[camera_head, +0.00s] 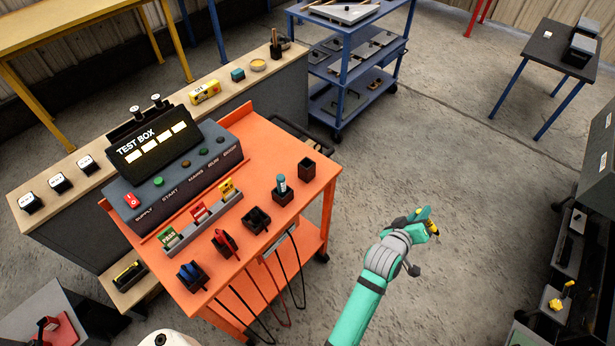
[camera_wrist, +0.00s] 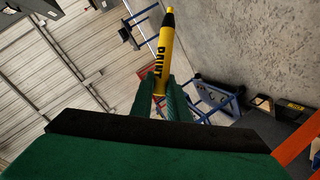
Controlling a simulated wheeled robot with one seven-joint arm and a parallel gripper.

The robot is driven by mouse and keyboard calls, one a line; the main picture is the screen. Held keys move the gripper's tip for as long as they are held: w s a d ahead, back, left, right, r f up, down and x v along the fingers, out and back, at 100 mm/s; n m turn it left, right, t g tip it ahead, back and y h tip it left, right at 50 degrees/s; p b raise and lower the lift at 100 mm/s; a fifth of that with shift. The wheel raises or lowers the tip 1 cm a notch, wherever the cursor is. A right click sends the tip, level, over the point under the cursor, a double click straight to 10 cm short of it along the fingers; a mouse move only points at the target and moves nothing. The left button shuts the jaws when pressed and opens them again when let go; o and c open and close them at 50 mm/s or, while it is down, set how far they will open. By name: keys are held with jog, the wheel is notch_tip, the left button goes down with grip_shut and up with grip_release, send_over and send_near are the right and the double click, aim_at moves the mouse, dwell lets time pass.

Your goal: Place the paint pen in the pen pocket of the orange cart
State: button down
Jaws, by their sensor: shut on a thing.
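The paint pen (camera_wrist: 165,48) is yellow with a dark tip and black lettering. My gripper (camera_wrist: 162,90) is shut on its lower part in the wrist view. In the head view my gripper (camera_head: 424,222) holds the pen (camera_head: 432,229) over the open floor, right of the orange cart (camera_head: 267,262) and apart from it. Several black holders stand along the cart's right side. The small square one at the far corner (camera_head: 307,168) looks empty and is likely the pen pocket. The holder beside it contains a teal-capped item (camera_head: 282,186).
Another holder (camera_head: 256,220) looks empty; nearer ones hold red and blue-handled tools. A test box (camera_head: 155,148) and a card rack (camera_head: 202,222) occupy the cart's left. Cables hang from its right edge. A blue shelf cart (camera_head: 345,75) stands behind. Floor between cart and gripper is clear.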

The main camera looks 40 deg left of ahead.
jog(key=s+a+r+m+y, duration=0.1)
jog(key=a+r+y, duration=0.1)
jog(key=a+r, duration=0.45)
jog(key=a+r+m+g+y, duration=0.15)
jog(key=a+r, duration=0.25)
jog(key=a, duration=0.6)
jog(key=s+a+r+m+y, duration=0.1)
jog(key=a+r+y, duration=0.1)
jog(key=a+r, duration=0.55)
jog(key=s+a+r+g+y, duration=0.1)
jog(key=s+a+y, duration=0.1)
jog(key=s+a, duration=0.3)
jog(key=s+a+r+y, duration=0.1)
jog(key=s+a+r, duration=0.1)
jog(key=a, duration=0.5)
notch_tip(320, 180, down, 10)
jog(key=shift+d+r, duration=0.25)
jog(key=shift+n, duration=0.25)
jog(key=c, duration=1.7)
grip_release()
jog(key=shift+s, duration=0.15)
